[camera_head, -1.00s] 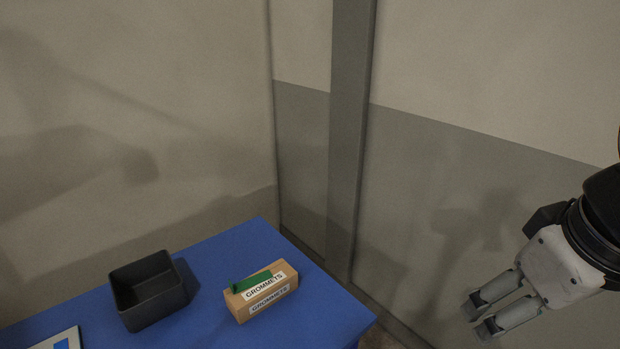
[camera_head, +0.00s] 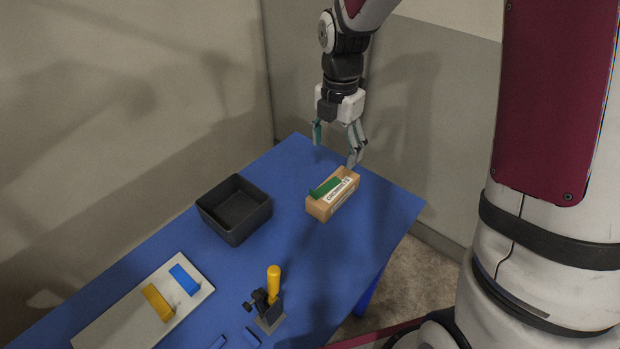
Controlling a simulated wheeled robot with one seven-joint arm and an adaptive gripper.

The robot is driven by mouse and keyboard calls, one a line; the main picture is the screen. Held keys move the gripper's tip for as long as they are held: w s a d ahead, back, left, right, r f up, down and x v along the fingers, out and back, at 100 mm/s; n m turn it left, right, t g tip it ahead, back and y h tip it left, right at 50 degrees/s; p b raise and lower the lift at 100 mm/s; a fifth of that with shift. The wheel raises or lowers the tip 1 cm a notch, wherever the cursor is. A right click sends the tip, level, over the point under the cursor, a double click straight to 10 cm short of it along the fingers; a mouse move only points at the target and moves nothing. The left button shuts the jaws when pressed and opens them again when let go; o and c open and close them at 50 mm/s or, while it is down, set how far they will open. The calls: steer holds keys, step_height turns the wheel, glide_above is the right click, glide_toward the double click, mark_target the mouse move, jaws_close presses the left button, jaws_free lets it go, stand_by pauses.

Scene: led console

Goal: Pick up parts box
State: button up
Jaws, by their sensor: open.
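The parts box (camera_head: 320,210) is a small tan box with white labels, the word on them now too small to read surely. It has a green strip (camera_head: 325,187) on top and sits on the blue table (camera_head: 290,265) near its right edge. My gripper (camera_head: 337,146) points down, open and empty, just behind and above the box. Its fingers are spread, with the right fingertip close to the far end of the box. I cannot tell whether that fingertip touches it.
A black open bin (camera_head: 236,212) stands left of the box. A pale board (camera_head: 125,318) with a yellow block (camera_head: 158,303) and a blue block (camera_head: 184,279) lies front left. A yellow-handled clamp (camera_head: 273,286) stands at the front. Walls rise behind the table.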

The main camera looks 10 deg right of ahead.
glide_above(334, 185)
steer(key=f, duration=0.8)
steer(key=shift+s+a, duration=0.1)
steer(key=shift+a, duration=0.25)
steer(key=shift+d+f+p, duration=0.2)
steer(key=shift+f+p, duration=0.25)
steer(key=shift+f, duration=1)
steer(key=shift+d+f+p, duration=0.15)
steer(key=shift+f+p, duration=0.25)
steer(key=shift+f, duration=1.05)
steer(key=shift+c, duration=0.5)
steer(key=c, duration=1.3)
steer(key=shift+r, duration=0.1)
steer(key=shift+c, duration=0.2)
